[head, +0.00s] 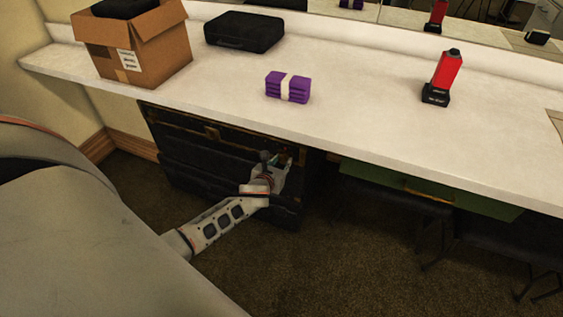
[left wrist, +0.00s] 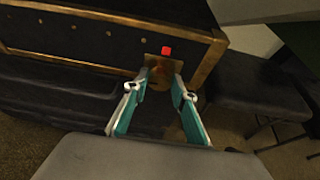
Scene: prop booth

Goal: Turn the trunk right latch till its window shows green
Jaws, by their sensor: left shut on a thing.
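The black trunk (head: 180,128) with brass edging sits on the floor under the counter; it also fills the upper left of the left wrist view (left wrist: 85,42). My left gripper (head: 284,164) is at the trunk's right front. In the left wrist view its two teal fingers (left wrist: 162,84) are shut on the brass right latch (left wrist: 157,66). The small window (left wrist: 166,50) just above the latch shows red. My gripper hides most of the latch in the head view. My right gripper is not in view.
The white counter (head: 350,120) overhangs the trunk. On it are a cardboard box (head: 150,50), a black case (head: 245,32), a purple bundle (head: 275,86) and a red-and-black device (head: 442,78).

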